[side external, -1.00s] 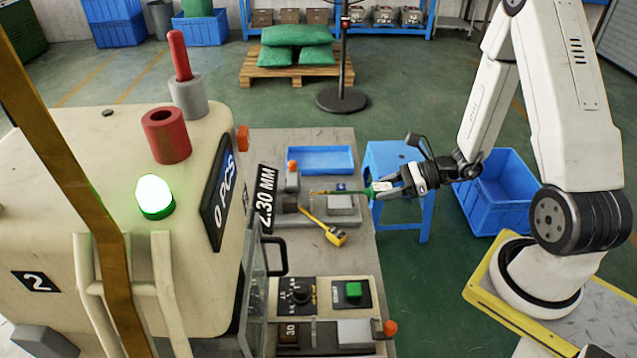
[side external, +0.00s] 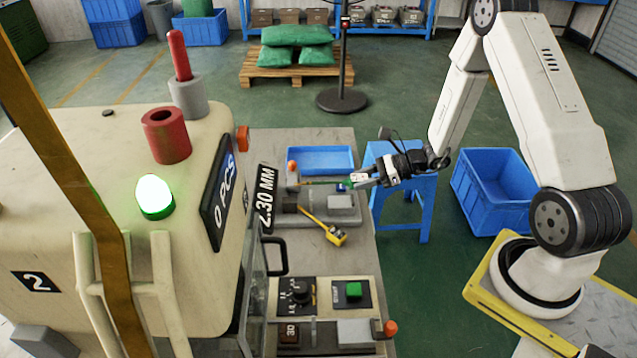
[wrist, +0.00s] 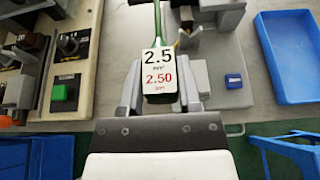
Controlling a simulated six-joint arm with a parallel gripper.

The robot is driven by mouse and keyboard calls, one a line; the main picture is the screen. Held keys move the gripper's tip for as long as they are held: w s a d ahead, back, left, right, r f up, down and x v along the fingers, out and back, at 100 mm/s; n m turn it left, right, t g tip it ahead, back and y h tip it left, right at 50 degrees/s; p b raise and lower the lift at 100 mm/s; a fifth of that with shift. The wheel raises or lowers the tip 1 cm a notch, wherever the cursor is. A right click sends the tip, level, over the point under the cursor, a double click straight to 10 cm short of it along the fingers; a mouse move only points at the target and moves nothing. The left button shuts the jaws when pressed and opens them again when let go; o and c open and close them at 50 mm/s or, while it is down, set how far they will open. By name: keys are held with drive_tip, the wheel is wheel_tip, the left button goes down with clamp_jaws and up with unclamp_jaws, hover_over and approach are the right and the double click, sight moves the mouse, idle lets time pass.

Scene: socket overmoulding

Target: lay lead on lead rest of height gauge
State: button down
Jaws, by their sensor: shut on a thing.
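My gripper (side external: 359,181) is shut on the lead (side external: 318,183), a thin green strand that points left from the jaws. In the wrist view the lead (wrist: 157,22) runs away from the jaws (wrist: 161,85), with a white tag reading 2.5 and 2.50 between them. The height gauge (side external: 291,176), a grey post with an orange knob, stands on a grey base beside a dark block and a light grey block (side external: 341,202). The lead's far end reaches close to the gauge post; I cannot tell whether it touches. The jaws are over the bench's right edge, behind the light block.
A control panel with a green button (side external: 353,290) is nearer the camera. The machine with the 2.30 MM sign (side external: 266,199) stands left. A blue stool (side external: 402,215) adjoins the bench.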

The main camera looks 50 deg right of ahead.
hover_over(344, 202)
drive_tip(key=shift+s+f, duration=0.15)
drive_tip(key=shift+f, duration=2.75)
drive_tip(key=shift+f, duration=0.2)
drive_tip(key=shift+w+f, duration=0.15)
drive_tip(key=shift+f, duration=0.65)
drive_tip(key=shift+w+f, duration=0.1)
drive_tip(key=shift+f, duration=0.7)
drive_tip(key=shift+f, duration=0.15)
drive_tip(key=shift+c, duration=1.4)
unclamp_jaws()
